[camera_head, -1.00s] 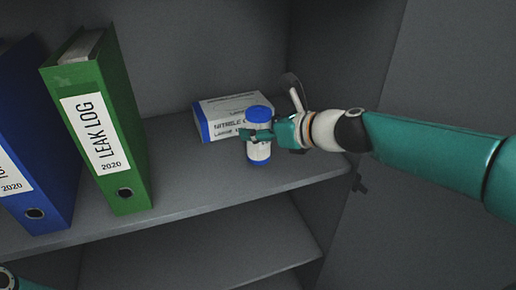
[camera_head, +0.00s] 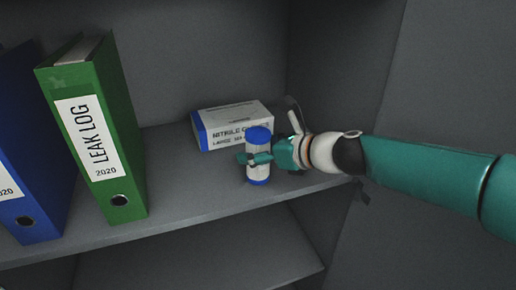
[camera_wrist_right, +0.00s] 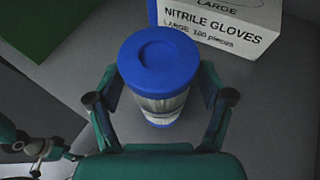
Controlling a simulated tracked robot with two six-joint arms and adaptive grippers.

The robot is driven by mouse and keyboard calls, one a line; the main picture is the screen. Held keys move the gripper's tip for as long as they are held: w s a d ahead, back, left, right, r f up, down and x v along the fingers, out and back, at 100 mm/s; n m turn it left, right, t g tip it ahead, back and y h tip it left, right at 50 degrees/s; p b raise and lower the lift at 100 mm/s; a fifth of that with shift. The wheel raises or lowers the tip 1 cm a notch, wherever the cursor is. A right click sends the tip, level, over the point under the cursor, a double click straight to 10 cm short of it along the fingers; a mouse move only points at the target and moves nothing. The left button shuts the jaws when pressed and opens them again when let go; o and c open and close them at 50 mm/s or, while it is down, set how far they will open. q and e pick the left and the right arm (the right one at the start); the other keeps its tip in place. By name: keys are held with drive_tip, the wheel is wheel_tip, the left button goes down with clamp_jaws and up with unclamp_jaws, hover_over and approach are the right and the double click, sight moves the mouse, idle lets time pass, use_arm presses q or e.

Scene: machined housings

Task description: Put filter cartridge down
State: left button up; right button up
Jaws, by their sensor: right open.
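The filter cartridge (camera_head: 258,168) is a white cylinder with blue ends. It stands upright on the upper shelf, in front of the glove box. My right gripper (camera_head: 259,158) reaches in from the right at the cartridge's middle. In the right wrist view, the cartridge (camera_wrist_right: 159,70) is between the two fingers of my right gripper (camera_wrist_right: 160,112), with visible gaps on both sides. The fingers are open. The cartridge's lower part is partly hidden by its cap in that view. My left gripper is not seen in the head view.
The glove box (camera_head: 234,127) lies just behind the cartridge. A green binder (camera_head: 95,140) and a blue binder (camera_head: 25,160) stand at the left. The shelf (camera_head: 190,190) is clear between the green binder and the cartridge. The cabinet's side wall is at the right.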

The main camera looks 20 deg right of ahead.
drive_tip(key=p+v, duration=0.2)
drive_tip(key=v, duration=1)
